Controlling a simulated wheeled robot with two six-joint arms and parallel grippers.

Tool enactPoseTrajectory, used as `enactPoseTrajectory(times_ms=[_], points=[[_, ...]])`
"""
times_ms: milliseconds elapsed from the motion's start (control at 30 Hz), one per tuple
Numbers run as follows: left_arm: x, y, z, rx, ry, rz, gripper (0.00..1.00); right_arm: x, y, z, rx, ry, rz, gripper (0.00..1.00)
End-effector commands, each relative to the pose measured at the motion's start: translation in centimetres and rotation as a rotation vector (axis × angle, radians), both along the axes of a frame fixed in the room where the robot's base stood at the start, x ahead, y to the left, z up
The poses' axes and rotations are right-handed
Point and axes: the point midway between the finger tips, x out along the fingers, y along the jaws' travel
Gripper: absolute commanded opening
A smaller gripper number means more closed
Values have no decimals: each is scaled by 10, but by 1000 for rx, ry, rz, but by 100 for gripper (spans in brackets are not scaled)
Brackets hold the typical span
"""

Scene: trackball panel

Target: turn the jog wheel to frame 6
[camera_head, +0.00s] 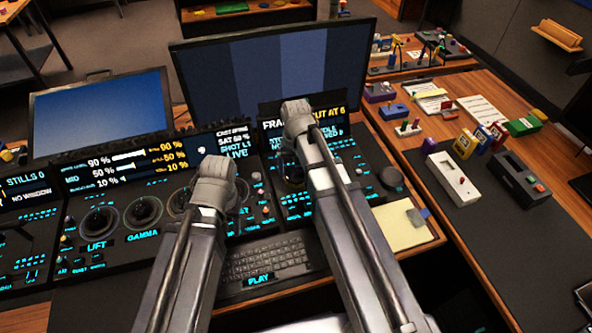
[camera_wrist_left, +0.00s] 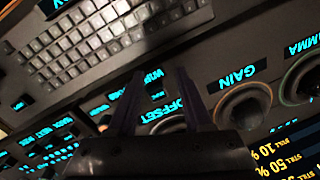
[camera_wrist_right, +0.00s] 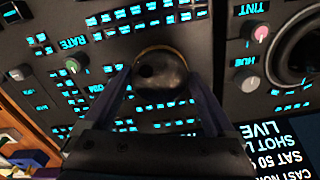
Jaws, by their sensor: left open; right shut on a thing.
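The jog wheel (camera_wrist_right: 161,72) is a dark round knob with a brass-coloured rim in the right wrist view. My right gripper (camera_wrist_right: 161,80) is shut on it, one finger on each side. In the head view my right arm hides most of the wheel. The frame display (camera_head: 303,122) behind it is partly covered; "FRA" and "CUT AT 6" can be read, but the current frame number is hidden. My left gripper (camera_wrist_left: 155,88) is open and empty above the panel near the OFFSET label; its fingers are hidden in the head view.
Trackballs for LIFT (camera_head: 90,221) and GAMMA (camera_head: 143,212) lie left of my arms. A keyboard (camera_head: 265,262) is in front of the panel. A grey knob (camera_head: 391,178) and a yellow notepad (camera_head: 402,228) lie to the right. Monitors stand behind.

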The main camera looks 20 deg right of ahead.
Motion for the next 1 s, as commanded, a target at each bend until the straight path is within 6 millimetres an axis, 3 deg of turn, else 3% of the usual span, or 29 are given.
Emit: enactPoseTrajectory(times_ms=[400,933,967,1000], points=[[0,0,0,0,0,0,50,-1,1,0,0,1,-154,35],[0,0,0,0,0,0,50,-1,1,0,1,2,-170,35],[0,0,0,0,0,0,50,-1,1,0,1,2,-170,94],[0,0,0,0,0,0,50,-1,1,0,0,1,-170,98]])
